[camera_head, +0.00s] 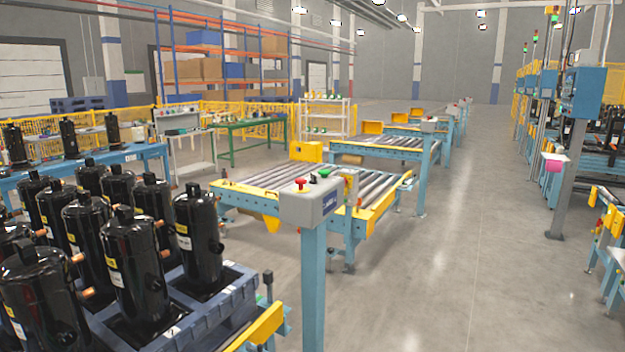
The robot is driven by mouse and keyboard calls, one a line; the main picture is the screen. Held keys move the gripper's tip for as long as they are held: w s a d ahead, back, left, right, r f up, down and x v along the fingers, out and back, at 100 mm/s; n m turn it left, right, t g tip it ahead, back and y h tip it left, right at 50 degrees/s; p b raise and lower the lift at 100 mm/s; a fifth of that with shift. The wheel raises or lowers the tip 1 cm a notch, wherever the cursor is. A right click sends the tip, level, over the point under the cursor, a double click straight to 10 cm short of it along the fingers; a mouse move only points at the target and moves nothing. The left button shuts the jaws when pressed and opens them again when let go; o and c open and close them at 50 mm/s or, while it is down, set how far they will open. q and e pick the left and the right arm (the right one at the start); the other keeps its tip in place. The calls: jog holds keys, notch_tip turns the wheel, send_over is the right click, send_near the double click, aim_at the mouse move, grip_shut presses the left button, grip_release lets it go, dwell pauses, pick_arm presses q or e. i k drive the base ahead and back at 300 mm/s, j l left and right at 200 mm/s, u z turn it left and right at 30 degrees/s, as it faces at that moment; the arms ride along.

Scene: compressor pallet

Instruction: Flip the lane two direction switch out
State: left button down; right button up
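Control boxes stand on blue posts at the ends of the roller lanes. The nearest grey control box (309,206) has a red mushroom button (301,184) and a green button or knob (323,173) on top. A small label on its front is too small to read. A smaller box (432,124) with a red top part stands at a farther roller lane (385,145). I cannot tell which box belongs to lane two, and no direction switch can be made out clearly. Neither of my grippers is in view.
Black compressors (135,265) stand close together on a blue pallet (215,318) at the lower left. The near roller lane (310,185) lies behind the nearest box. The grey floor (445,260) to the right is clear.

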aim_at(314, 181)
jog(key=l+u, duration=0.1)
jog(key=u, duration=0.6)
jog(key=i+l+u, duration=0.15)
jog(key=l+u, duration=0.15)
jog(key=i+l+u, duration=0.1)
jog(key=l+u, duration=0.2)
jog(key=l, duration=0.25)
jog(key=l+u, duration=0.3)
jog(key=l, duration=0.15)
jog(key=l+u, duration=0.1)
jog(key=l, duration=1.1)
jog(key=l+u, duration=0.1)
jog(key=l, duration=1.1)
jog(key=l+u, duration=0.15)
jog(key=l, duration=1.05)
jog(key=i+j, duration=0.3)
jog(key=j, duration=0.2)
